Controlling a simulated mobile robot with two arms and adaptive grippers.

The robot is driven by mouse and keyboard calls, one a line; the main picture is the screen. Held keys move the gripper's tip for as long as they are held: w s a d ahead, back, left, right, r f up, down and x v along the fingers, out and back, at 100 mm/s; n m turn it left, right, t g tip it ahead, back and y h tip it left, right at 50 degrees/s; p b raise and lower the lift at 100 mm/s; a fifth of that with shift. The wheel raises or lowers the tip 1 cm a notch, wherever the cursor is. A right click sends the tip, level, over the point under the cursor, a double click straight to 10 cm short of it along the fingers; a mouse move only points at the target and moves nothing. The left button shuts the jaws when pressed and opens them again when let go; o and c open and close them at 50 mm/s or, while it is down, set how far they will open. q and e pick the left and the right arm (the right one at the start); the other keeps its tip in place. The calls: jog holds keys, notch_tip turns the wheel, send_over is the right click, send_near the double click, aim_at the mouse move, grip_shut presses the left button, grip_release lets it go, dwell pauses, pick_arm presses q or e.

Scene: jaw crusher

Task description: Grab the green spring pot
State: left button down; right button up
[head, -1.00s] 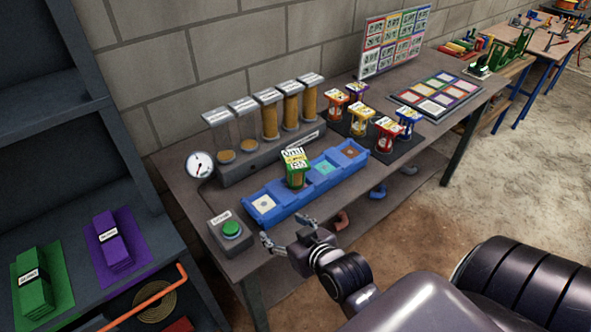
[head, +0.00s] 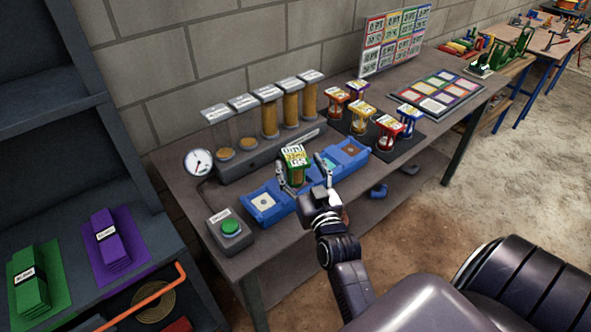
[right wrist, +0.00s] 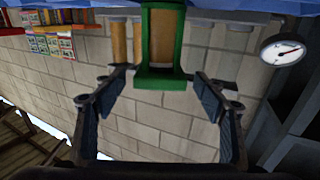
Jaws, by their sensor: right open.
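The green spring pot (head: 295,166), with a green frame and a white and yellow label on top, stands upright in the blue tray (head: 262,206). In the right wrist view, which looks upside down, the pot (right wrist: 163,77) shows a green frame around a tan middle. My right gripper (head: 304,182) is open in front of the pot, with one finger toward each side of it. In the wrist view the open fingers (right wrist: 160,80) are spread wider than the pot, with gaps on both sides. My left gripper is not in view.
A box with a green button (head: 231,228) is left of the tray. Behind stand a pressure gauge (head: 199,163) and a row of clear tubes (head: 269,118). Several coloured pots stand on a dark mat (head: 400,150) to the right. The table's front edge is near my arm.

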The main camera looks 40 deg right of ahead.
aim_at(296, 156)
jog(key=shift+b+x, duration=0.6)
jog(key=shift+x, duration=1.3)
jog(key=shift+r, duration=0.1)
jog(key=shift+s, duration=0.1)
jog(key=shift+c, duration=0.4)
jog(key=c, duration=1.3)
jog(key=shift+c, duration=1)
jog(key=shift+r, duration=0.15)
